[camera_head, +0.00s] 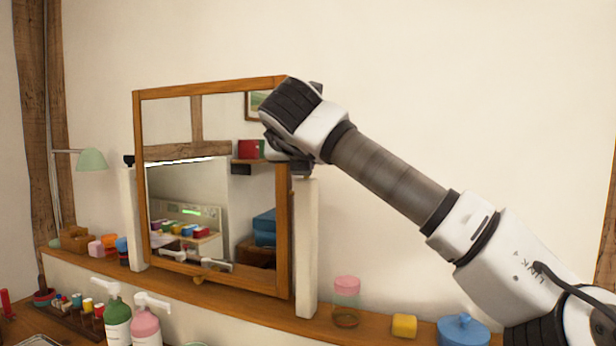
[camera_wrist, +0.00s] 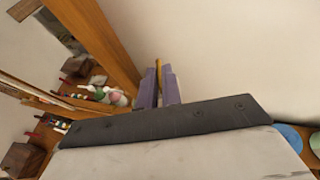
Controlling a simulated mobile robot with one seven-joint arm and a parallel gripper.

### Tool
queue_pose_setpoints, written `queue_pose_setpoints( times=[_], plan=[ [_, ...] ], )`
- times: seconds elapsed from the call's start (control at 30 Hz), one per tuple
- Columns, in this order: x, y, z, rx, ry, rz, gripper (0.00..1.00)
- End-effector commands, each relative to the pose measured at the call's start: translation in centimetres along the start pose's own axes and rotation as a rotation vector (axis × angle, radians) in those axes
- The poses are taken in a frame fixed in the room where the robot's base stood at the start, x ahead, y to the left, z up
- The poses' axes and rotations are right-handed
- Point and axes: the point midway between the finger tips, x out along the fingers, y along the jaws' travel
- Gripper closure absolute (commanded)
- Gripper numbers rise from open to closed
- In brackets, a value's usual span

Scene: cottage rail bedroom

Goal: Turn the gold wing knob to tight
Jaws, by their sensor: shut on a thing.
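The gold wing knob (camera_wrist: 159,72) shows in the wrist view as a thin gold strip between the two purple fingers of my gripper (camera_wrist: 159,90). My gripper is shut on it. In the head view my gripper (camera_head: 285,153) is at the upper right side of the wood-framed mirror (camera_head: 283,230), by the top of the right white post (camera_head: 307,245), and it hides the knob there. The knob's turn angle and any tight mark cannot be made out.
A shelf (camera_head: 225,300) runs under the mirror. A pink-lidded jar (camera_head: 346,288), a yellow block (camera_head: 404,325) and a blue lidded pot (camera_head: 463,331) stand on its right part. Green (camera_head: 117,322) and pink (camera_head: 145,327) pump bottles stand in front. The wall to the right is bare.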

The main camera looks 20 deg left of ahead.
Motion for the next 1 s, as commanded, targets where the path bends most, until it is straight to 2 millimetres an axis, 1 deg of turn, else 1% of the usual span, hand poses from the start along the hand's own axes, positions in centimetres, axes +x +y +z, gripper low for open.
queue_pose_setpoints(
  times=[0.03,0.6,0.8,1.0],
  plan=[
    [0.0,0.3,-0.1,0.012,0.001,-0.043,1.00],
    [0.1,1.2,0.6,0.211,0.004,-0.516,1.00],
    [0.2,1.3,0.6,0.259,0.004,-0.632,1.00],
    [0.4,1.4,0.4,0.289,0.004,-0.703,1.00]
  ],
)
